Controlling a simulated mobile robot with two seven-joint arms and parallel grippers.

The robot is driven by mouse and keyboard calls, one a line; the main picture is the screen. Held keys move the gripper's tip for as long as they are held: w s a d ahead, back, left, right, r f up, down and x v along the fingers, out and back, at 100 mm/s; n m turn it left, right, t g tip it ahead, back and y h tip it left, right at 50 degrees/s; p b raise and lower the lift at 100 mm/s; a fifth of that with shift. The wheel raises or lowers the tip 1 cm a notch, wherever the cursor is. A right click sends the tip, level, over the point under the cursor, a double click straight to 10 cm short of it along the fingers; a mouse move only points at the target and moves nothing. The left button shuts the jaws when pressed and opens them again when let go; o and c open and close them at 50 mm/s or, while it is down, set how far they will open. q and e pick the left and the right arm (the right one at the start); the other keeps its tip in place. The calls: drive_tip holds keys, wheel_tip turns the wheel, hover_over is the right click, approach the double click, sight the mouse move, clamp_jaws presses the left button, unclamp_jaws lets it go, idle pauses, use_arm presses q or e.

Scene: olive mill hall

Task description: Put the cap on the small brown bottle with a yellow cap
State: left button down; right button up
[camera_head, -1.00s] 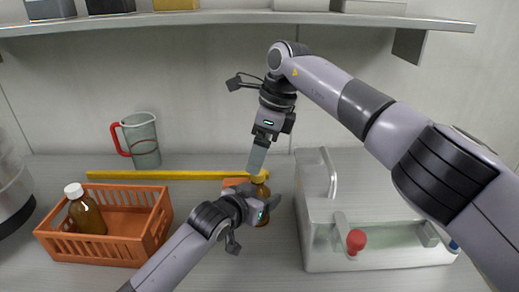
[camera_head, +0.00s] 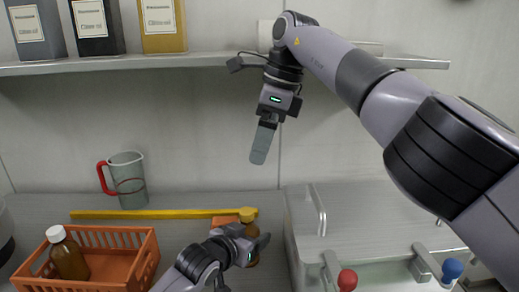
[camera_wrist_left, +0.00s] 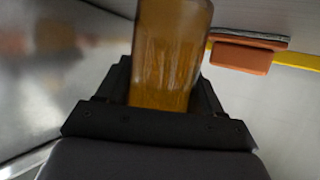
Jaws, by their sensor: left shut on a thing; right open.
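The small brown bottle (camera_head: 236,230) stands on the worktop in the middle of the head view. My right gripper (camera_head: 264,143) is above the bottle, pointing down, open and clear of the cap. I cannot see whether the cap is fully tight.
An orange crate (camera_head: 130,268) holds a white-capped brown bottle (camera_head: 68,257). A jug with a red handle (camera_head: 128,180), a yellow bar (camera_head: 150,214) and an orange block (camera_head: 226,220) are behind. A grey machine (camera_head: 310,240) stands close on the right. A shelf (camera_head: 140,63) with tins is above.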

idle(0.3)
use_arm(q)
drive_tip(key=shift+c, duration=0.4)
unclamp_jaws()
drive_tip(key=shift+v, duration=3.6)
